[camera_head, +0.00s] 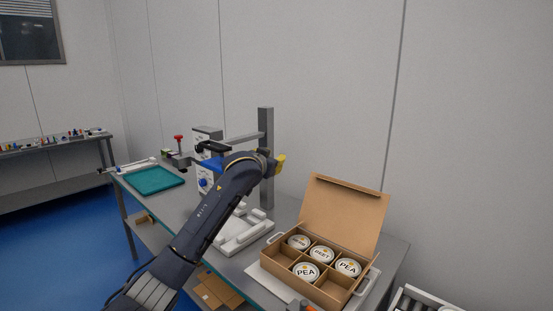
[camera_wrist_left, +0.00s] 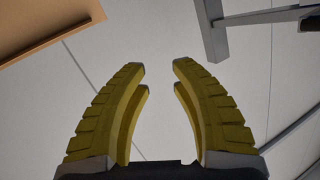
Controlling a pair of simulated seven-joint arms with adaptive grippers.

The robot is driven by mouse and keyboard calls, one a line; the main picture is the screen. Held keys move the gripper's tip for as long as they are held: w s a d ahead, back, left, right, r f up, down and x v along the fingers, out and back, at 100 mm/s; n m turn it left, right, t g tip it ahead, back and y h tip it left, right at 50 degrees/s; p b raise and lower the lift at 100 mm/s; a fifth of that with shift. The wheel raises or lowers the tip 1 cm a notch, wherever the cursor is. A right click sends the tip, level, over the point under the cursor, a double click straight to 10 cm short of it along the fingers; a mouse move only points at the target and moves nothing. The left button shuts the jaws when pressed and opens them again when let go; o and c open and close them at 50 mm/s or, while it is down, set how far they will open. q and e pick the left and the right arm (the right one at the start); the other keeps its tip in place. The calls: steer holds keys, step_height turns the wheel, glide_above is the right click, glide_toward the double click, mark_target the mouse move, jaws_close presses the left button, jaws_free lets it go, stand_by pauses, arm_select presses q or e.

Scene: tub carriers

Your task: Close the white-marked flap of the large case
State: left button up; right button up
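The large cardboard case (camera_head: 333,300) stands on the right part of the bench. Its wide back flap (camera_head: 345,215) stands up, open, leaning slightly back; I cannot make out a white mark on it. Several round white-lidded tubs (camera_head: 321,254) sit in the divided compartments, and some front compartments look empty. My left gripper (camera_head: 280,164), yellow-fingered, is in the air to the left of the flap's top edge, apart from it. In the left wrist view its fingers (camera_wrist_left: 159,75) are open with nothing between them, and a brown cardboard edge (camera_wrist_left: 45,25) shows at upper left.
A grey post (camera_head: 266,130) rises just behind my left gripper. A white fixture (camera_head: 243,233) lies left of the case, and a teal tray (camera_head: 155,180) is at the far left of the bench. A white bin (camera_head: 428,298) is at the lower right.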

arm_select(q)
steer(key=shift+w+d+n, duration=0.25)
steer(key=shift+d+n, duration=0.15)
steer(key=shift+h, duration=0.3)
